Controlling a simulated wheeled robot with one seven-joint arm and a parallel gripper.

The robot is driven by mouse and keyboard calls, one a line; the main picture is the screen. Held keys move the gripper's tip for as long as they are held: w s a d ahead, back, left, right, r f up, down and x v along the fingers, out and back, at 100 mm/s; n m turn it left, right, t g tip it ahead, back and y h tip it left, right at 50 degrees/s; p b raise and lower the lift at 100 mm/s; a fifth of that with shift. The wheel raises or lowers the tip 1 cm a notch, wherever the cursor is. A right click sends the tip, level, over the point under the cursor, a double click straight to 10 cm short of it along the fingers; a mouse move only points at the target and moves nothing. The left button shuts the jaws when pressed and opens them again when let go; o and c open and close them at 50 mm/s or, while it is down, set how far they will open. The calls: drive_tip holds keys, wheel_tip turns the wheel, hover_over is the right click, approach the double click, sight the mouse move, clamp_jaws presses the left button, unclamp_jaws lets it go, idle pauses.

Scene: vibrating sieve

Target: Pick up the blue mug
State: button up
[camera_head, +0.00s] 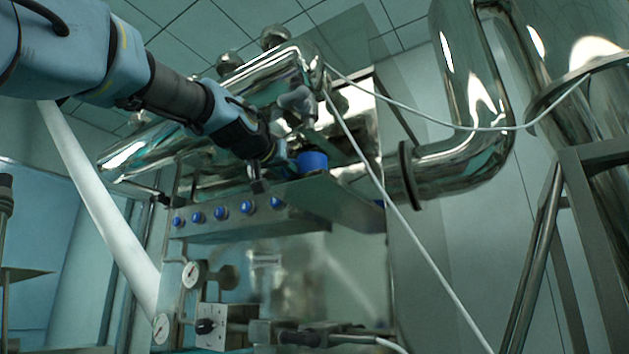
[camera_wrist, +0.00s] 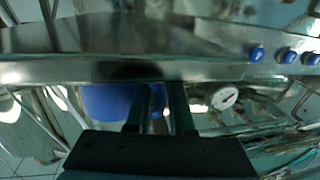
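The blue mug (camera_head: 312,160) stands on top of the metal panel in the head view. In the wrist view it shows as a blue shape (camera_wrist: 108,103) mostly left of my fingers, with a sliver between them. My gripper (camera_head: 284,160) is just left of the mug in the head view, at about its height. In the wrist view the fingers of my gripper (camera_wrist: 162,92) are apart with a narrow gap. I cannot tell whether they touch the mug. The mug's handle is not clearly visible.
A metal panel (camera_head: 290,222) with several blue knobs lies below my gripper. Polished pipes (camera_head: 470,160) and a large cylinder (camera_head: 120,165) surround the spot. A white cable (camera_head: 400,205) hangs in front, right of the mug. A gauge (camera_head: 193,274) sits below the panel.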

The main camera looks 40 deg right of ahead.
drive_tip(key=shift+a+r, duration=0.1)
drive_tip(key=shift+a, duration=0.1)
drive_tip(key=shift+d, duration=0.1)
clamp_jaws()
drive_tip(key=shift+r, duration=0.1)
